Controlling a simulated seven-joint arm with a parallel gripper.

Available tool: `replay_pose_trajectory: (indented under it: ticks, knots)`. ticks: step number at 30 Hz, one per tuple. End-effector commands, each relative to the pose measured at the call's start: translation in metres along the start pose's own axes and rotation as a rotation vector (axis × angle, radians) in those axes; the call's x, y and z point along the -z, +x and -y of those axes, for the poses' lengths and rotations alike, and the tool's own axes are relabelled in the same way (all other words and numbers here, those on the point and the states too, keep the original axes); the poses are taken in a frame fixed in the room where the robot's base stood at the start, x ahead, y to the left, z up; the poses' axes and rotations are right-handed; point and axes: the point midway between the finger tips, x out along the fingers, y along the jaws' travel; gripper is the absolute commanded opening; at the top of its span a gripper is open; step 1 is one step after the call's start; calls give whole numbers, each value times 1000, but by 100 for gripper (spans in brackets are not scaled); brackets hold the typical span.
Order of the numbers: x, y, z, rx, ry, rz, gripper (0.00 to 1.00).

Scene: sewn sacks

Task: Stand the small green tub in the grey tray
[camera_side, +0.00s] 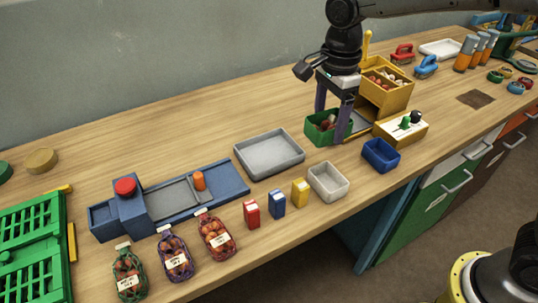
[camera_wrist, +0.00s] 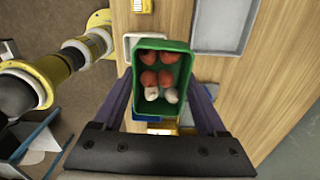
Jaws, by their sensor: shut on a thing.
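The small green tub (camera_side: 314,135) holds several red and pale pieces. My gripper (camera_side: 331,124) is shut on it from above, with one dark purple finger on each side. In the wrist view the tub (camera_wrist: 163,44) sits upright between the fingers of my gripper (camera_wrist: 160,85). The tub is close to the bench top; I cannot tell exactly how much gap is under it. The grey tray (camera_side: 268,155) lies flat and empty to the left of the tub. Part of it shows at the upper right in the wrist view (camera_wrist: 222,38).
A yellow bin (camera_side: 392,100) and a yellow control box (camera_side: 402,132) stand right of the tub. A white tub (camera_side: 328,182), a blue tub (camera_side: 381,155) and small cartons (camera_side: 277,204) line the front. A blue fixture (camera_side: 215,189) lies left of the tray.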

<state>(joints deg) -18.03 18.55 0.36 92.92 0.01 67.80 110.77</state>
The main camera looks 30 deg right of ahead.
Motion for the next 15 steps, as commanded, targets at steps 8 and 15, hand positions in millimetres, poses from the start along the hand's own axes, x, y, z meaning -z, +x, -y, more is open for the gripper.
replay_pose_trajectory:
  ticks: [8,15]
  knots:
    - [-26,12,10,-7,-50,-3,10]
    - [-44,33,53,-6,-49,-2,10]
